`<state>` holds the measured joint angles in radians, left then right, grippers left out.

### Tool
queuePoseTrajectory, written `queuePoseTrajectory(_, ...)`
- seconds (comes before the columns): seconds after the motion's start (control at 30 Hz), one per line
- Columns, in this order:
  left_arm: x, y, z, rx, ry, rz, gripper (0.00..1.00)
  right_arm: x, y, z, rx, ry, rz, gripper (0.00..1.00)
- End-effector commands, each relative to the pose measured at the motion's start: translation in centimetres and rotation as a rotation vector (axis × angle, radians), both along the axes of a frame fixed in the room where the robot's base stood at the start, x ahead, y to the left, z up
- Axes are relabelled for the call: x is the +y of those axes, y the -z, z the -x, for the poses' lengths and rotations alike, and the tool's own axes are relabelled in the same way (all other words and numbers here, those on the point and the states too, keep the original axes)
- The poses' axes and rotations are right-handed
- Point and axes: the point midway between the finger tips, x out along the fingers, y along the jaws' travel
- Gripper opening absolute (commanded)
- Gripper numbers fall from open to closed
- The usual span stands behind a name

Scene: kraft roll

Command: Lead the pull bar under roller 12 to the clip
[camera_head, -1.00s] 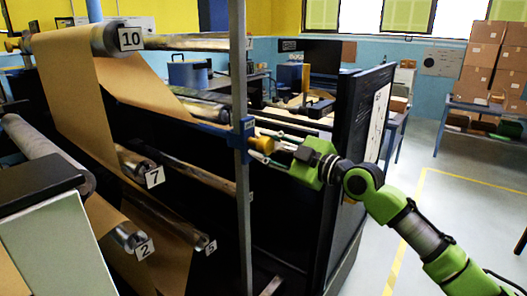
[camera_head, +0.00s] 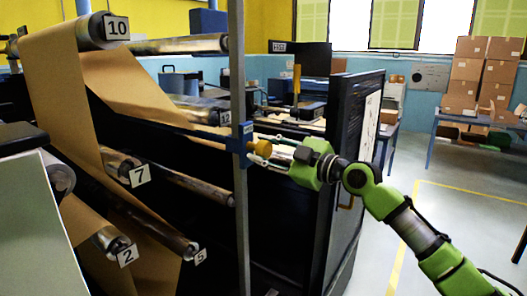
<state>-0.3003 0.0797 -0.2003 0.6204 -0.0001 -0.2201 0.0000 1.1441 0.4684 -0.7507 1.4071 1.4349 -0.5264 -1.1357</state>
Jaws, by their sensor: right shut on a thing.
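Roller 12 (camera_head: 200,108) is a metal roller left of the grey post, with its number tag at its right end. Brown kraft paper (camera_head: 135,88) slopes from roller 10 (camera_head: 97,31) down toward it. A blue bar (camera_head: 207,133), seemingly the pull bar, lies just below roller 12 and reaches a blue block at the post. A yellow knob (camera_head: 263,148) sticks out right of that block. My right gripper (camera_head: 262,158) is shut at the knob, seemingly on the bar's end; the exact contact is too small to tell. I cannot identify the clip. My left gripper is out of view.
Rollers 7 (camera_head: 122,165), 2 (camera_head: 110,240) and 5 (camera_head: 170,240) sit lower left with paper around them. The grey post (camera_head: 240,220) stands close beside my right gripper. A dark panel (camera_head: 350,120) stands behind my right arm.

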Motion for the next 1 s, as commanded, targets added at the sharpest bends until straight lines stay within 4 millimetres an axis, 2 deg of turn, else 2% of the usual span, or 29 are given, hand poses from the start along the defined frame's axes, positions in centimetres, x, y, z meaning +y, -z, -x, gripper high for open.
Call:
queuePoseTrajectory(0.07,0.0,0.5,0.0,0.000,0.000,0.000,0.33,-0.3,0.3,-0.3,0.003,0.003,0.001,0.00)
queuePoseTrajectory(0.23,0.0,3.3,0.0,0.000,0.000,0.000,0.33,-1.7,0.5,-2.3,0.001,0.005,-0.004,0.00)
queuePoseTrajectory(0.43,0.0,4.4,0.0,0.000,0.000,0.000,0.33,-3.5,-0.2,-4.8,0.002,0.003,-0.005,0.00)
queuePoseTrajectory(0.83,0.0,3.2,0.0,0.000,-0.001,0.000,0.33,-6.5,-0.9,-9.0,0.002,0.001,-0.007,0.00)
queuePoseTrajectory(1.0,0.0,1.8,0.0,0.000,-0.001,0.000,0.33,-7.7,-1.4,-10.5,0.001,0.006,-0.005,0.00)
